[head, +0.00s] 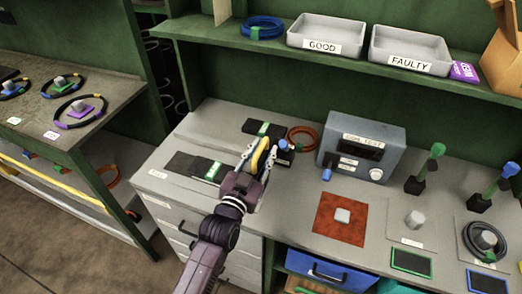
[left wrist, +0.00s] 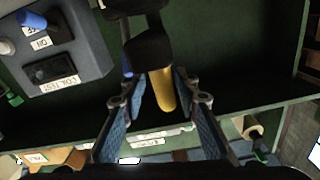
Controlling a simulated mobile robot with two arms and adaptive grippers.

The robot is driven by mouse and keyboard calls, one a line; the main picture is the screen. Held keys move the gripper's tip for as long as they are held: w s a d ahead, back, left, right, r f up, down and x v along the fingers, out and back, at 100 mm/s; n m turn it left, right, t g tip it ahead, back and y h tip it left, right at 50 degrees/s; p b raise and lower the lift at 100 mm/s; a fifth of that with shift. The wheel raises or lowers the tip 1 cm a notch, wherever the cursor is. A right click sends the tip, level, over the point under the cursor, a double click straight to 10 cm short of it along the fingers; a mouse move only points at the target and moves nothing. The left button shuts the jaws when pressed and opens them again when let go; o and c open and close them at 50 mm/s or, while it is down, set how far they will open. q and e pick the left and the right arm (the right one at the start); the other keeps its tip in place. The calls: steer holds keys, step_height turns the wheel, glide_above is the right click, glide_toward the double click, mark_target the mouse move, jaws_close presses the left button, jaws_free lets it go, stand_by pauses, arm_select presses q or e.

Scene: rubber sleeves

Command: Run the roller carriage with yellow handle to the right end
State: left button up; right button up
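The yellow handle (head: 259,153) stands between the two fingers of my left gripper (head: 259,151) in the head view. In the left wrist view the yellow handle (left wrist: 161,91) hangs below a black block, with a blue-padded finger of my left gripper (left wrist: 160,88) on each side. Narrow gaps seem to show beside the handle, so the fingers look open around it. The gripper hides most of the carriage and its track. A dark strip (head: 183,163) with a green piece (head: 213,171) lies left of the gripper. My right gripper is in neither view.
A blue knob (head: 283,144) stands close right of the gripper. A grey coil test box (head: 361,145) stands farther right, and an orange ring (head: 303,138) lies between. A dark strip with a green piece (head: 263,129) lies behind. A shelf with grey bins (head: 327,34) overhangs the back.

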arm_select(q)
steer(key=shift+s+a, duration=0.3)
steer(key=shift+s, duration=0.15)
steer(key=v, duration=1.1)
steer(key=shift+d, duration=0.1)
